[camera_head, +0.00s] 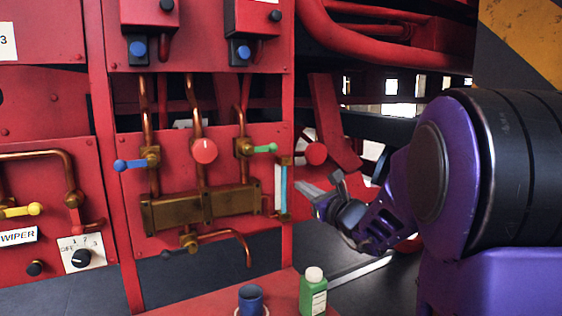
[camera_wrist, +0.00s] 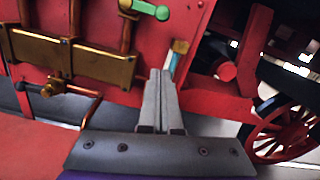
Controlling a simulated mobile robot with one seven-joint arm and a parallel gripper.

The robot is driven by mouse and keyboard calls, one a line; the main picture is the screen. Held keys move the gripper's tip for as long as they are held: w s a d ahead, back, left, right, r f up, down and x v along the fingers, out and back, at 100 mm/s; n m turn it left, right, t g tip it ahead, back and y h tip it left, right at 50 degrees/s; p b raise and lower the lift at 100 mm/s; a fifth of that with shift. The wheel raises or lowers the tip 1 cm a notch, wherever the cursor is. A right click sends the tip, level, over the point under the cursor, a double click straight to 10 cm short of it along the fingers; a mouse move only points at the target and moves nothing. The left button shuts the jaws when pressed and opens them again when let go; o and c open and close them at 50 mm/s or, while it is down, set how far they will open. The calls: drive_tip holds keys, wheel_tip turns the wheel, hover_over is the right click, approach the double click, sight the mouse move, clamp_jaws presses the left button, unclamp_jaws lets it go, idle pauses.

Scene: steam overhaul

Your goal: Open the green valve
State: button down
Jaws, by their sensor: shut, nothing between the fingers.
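The green valve handle (camera_head: 264,149) is a short lever with a rounded end, sticking out to the right from a brass valve body (camera_head: 243,147) on the red panel. It also shows at the top of the wrist view (camera_wrist: 150,9), where it slants down to the right. My gripper (camera_head: 302,189) is to the right of and below the green handle, apart from it. In the wrist view my gripper's fingers (camera_wrist: 160,75) are together with nothing between them, below the handle.
A blue valve handle (camera_head: 131,165) and a red round knob (camera_head: 204,151) sit left of the green one. A brass block (camera_head: 201,209) lies below. A glass gauge (camera_head: 281,190) stands near my gripper. A green bottle (camera_head: 313,292) and blue cup (camera_head: 250,298) stand on the red ledge.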

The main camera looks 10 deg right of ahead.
sight(262, 149)
drive_tip(key=w+a+r+p, duration=0.2)
drive_tip(key=w+a+r, duration=0.2)
drive_tip(key=w, duration=0.6)
drive_tip(key=shift+r+p, duration=0.2)
drive_tip(key=shift+p, duration=0.1)
